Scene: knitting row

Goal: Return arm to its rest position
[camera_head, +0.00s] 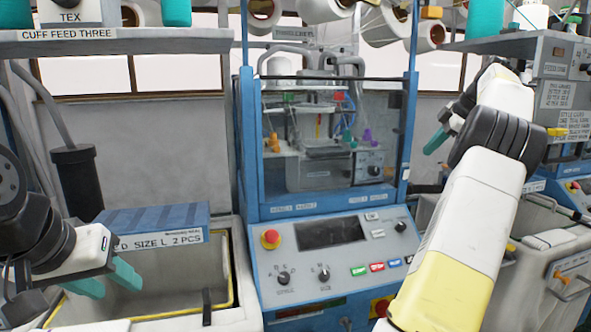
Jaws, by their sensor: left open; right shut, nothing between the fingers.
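My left gripper (107,280) is at the lower left, its two teal fingers spread apart and empty. It hangs over the near-left part of a grey bin with a yellow-edged rim (232,290). My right arm rises from the bottom right, with a white and yellow forearm and a black wrist.
The machine's blue-framed window stands above a control panel (335,260) with a red emergency button (270,239) and coloured push buttons. A blue box (150,222) is at the bin's back. A shelf (120,44) is at upper left. Another machine (563,100) and bin stand right.

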